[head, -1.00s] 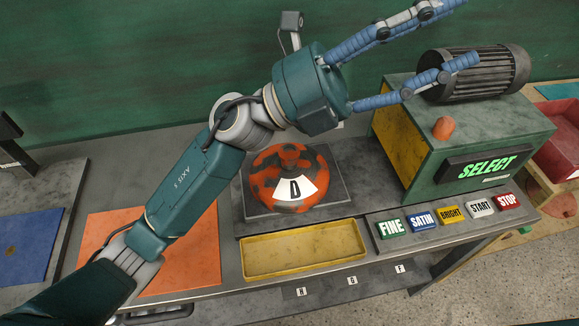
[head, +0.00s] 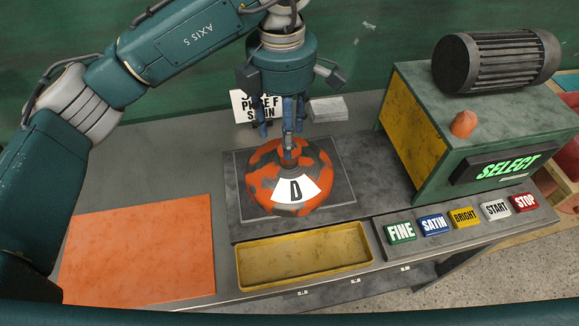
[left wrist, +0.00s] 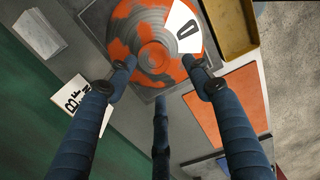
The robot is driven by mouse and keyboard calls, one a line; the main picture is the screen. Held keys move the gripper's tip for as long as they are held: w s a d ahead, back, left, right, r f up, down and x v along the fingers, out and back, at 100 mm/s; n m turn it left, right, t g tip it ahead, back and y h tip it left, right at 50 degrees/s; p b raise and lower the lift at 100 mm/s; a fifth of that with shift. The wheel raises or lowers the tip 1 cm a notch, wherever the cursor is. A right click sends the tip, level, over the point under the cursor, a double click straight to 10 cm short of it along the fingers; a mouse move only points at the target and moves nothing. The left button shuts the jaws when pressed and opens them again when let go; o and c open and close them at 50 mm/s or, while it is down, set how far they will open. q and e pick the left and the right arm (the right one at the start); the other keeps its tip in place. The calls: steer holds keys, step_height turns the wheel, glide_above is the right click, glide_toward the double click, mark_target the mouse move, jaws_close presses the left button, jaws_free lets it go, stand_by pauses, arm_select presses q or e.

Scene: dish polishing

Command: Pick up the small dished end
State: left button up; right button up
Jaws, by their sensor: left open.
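The dished end (head: 293,190) is a round orange and grey dome with a knob on top and a white label marked D. It sits on a grey square plate (head: 342,186) on the bench. My left gripper (head: 287,135) points down just above it, its blue fingers open and spread around the area of the knob. In the left wrist view the dished end (left wrist: 152,50) lies beyond the open fingertips of my left gripper (left wrist: 158,75). Whether any finger touches it I cannot tell. My right gripper is not in view.
An empty yellow tray (head: 304,255) lies in front of the plate, and an orange mat (head: 140,250) lies left. A green machine (head: 470,130) with a motor and labelled buttons stands right. A white sign (head: 243,106) and a pale block (head: 328,108) are behind the dished end.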

mark_target(289, 164)
arm_select(q)
steer(key=shift+f, duration=0.9)
steer(key=f+p, duration=0.2)
steer(key=f, duration=0.1)
steer(key=d+f+p, duration=0.1)
steer(key=f, duration=0.1)
steer(key=shift+w, duration=0.25)
steer(key=shift+f, duration=0.25)
jaws_close()
steer(key=shift+w+d+r, duration=0.1)
steer(key=shift+r, duration=0.05)
